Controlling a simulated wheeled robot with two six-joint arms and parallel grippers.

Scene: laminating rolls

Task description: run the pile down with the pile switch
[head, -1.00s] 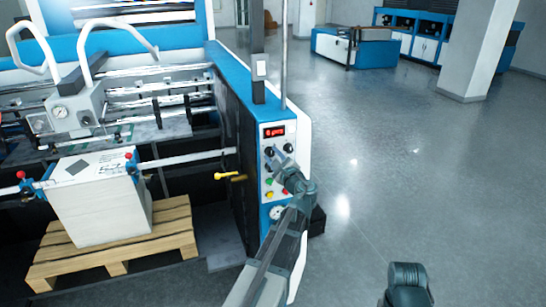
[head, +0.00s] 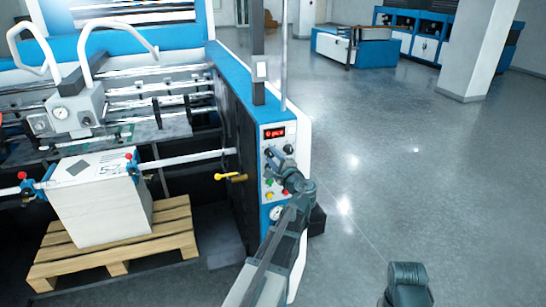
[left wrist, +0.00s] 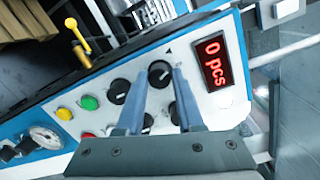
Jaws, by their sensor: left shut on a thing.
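The pile (head: 98,215) is a tall white stack with a dark diamond on its top sheet, on a wooden pallet (head: 115,259) at the left of the head view. The control panel (head: 268,135) is on the machine's right end. My left gripper (head: 274,156) is at this panel. In the left wrist view my left gripper (left wrist: 161,72) has its fingers on both sides of a black knob (left wrist: 159,75) and is shut on it. An arrow mark is beside this knob; no readable label shows that it is the pile switch. My right gripper is not visible.
More black knobs, a green button (left wrist: 89,103), a yellow button (left wrist: 64,114) and a red button share the panel. The display (left wrist: 213,62) reads 0 pcs. A yellow-handled lever (head: 232,177) sticks out left of the panel. Open floor (head: 420,190) lies to the right.

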